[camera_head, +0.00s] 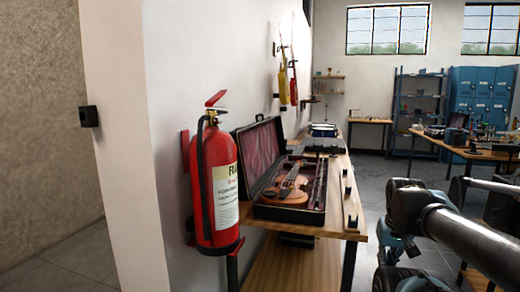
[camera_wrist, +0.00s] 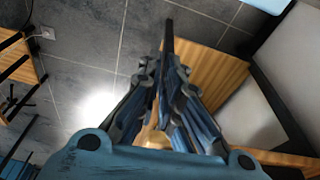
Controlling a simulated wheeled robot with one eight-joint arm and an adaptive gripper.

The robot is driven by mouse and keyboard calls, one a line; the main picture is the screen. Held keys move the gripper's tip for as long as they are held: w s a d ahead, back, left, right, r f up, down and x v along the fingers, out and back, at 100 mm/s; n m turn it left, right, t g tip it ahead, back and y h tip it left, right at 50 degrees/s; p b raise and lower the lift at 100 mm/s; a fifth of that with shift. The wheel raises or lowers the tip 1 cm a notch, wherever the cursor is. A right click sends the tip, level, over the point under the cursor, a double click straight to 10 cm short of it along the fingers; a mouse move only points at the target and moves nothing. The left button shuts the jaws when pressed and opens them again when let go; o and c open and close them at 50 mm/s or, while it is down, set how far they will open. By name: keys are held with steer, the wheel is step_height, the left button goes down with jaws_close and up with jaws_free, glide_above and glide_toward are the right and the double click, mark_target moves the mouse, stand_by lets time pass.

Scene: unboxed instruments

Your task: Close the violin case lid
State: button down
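The violin case (camera_head: 290,213) lies on a wooden table along the white wall. Its lid (camera_head: 258,152) stands open on the left side, with dark red lining showing. A brown violin (camera_head: 287,187) lies inside the case, and a bow seems to lie along its right side. My arm is at the right of the head view, apart from the case. My gripper (camera_wrist: 162,72) shows in the wrist view with its fingers close together and no object clearly between them. Whether they touch is unclear. The case is not recognizable in the wrist view.
A red fire extinguisher (camera_head: 215,180) hangs on the wall just left of the case, close to the lid. Other items stand farther back on the wooden table (camera_head: 338,208). Grey floor (camera_head: 375,170) is free right of the table. Further tables stand at the right.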

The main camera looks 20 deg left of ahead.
steer(key=w+a+r+n+y, duration=0.1)
steer(key=w+a+r+n, duration=0.2)
steer(key=w+a+r, duration=0.55)
steer(key=w+a+r+n+y, duration=0.1)
steer(key=w+a+r+n, duration=0.35)
steer(key=r, duration=0.65)
steer(key=w+a+r+n+y, duration=0.1)
steer(key=w+a+r, duration=0.6)
steer(key=w+r, duration=0.2)
steer(key=w+a+r+n+g+y, duration=0.1)
steer(key=w+a+r+n, duration=0.3)
steer(key=a, duration=0.7)
steer(key=w+a+r+n+y, duration=0.1)
steer(key=a+r+n, duration=0.1)
steer(key=a+r, duration=0.65)
steer(key=w+a+r+n+g+y, duration=0.1)
steer(key=w+a+r+n, duration=0.15)
steer(key=a, duration=1.15)
steer(key=x, duration=0.9)
steer(key=shift+w+f, duration=0.4)
steer(key=shift+s+r, duration=0.1)
